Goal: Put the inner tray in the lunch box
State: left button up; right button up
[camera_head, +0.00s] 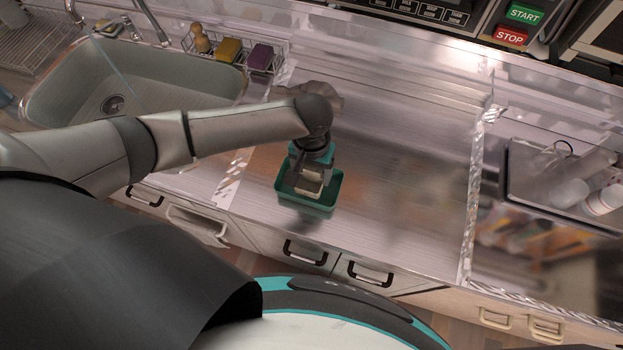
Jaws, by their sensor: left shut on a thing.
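A green open rectangular container (317,206) is near the front of the steel counter, at the middle of the view. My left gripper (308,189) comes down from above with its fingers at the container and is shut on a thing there. Only one green container shows, and I cannot tell whether it is the lunch box or the inner tray. The gripper covers much of its inside. A dark shadow lies just in front of it. My right gripper is out of view.
A sink (130,85) is at the left, with a wire rack of sponges (262,57) behind it. A dark tray (530,185) with cups and glasses is at the right. The counter (400,160) right of the container is clear.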

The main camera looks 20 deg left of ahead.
aim_at(311, 177)
pick_arm(q)
jog(key=shift+f+b, duration=0.45)
jog(key=shift+f, duration=1.4)
jog(key=shift+f, duration=0.15)
jog(key=o, duration=1.3)
jog(key=shift+c, duration=0.2)
notch_tip(311, 177, up, 12)
jog(key=p, duration=0.2)
jog(key=shift+r+p, duration=0.2)
jog(key=shift+p, duration=0.2)
